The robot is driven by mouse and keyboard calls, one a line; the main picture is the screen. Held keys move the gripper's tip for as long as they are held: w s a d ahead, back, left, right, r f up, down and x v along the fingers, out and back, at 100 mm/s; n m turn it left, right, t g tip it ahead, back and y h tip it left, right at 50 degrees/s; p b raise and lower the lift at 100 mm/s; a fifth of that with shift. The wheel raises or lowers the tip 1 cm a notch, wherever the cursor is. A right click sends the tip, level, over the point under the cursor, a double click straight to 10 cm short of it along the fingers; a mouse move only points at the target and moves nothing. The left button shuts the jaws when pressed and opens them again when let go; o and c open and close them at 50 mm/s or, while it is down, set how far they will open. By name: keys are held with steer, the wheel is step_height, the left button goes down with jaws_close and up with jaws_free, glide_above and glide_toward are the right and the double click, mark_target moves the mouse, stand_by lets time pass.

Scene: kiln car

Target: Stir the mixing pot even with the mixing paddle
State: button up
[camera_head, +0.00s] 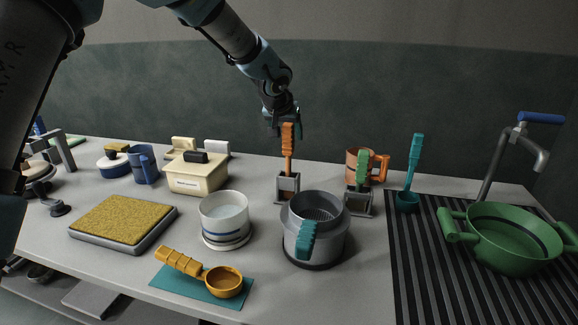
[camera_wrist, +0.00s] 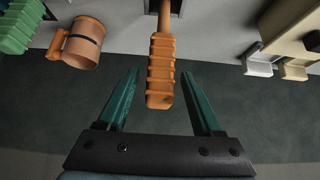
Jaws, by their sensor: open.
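An orange ribbed handle (camera_head: 288,136) stands upright in a grey stand (camera_head: 287,187); it looks like the mixing paddle, its lower end hidden by the stand. In the wrist view the handle (camera_wrist: 162,75) lies between the two green fingers. My gripper (camera_head: 284,124) is open above the stand, its fingers (camera_wrist: 161,74) on either side of the handle with visible gaps. A white pot with a blue stripe (camera_head: 224,231) stands in front of the stand, to its left, with pale contents. A grey pot (camera_head: 329,240) with a perforated insert and teal handle stands to its right. I cannot tell which is the mixing pot.
A second stand (camera_head: 358,204) holds a green-handled tool beside an orange mug (camera_head: 376,167). A teal ladle (camera_head: 413,165), a green pan (camera_head: 515,240) and a tap are right. A yellow scoop (camera_head: 222,282), a sponge-topped tray (camera_head: 122,222) and a cream box (camera_head: 197,178) are left.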

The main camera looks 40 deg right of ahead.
steer(key=shift+b, duration=0.35)
stand_by(0.3)
steer(key=shift+c, duration=0.2)
jaws_close()
stand_by(0.4)
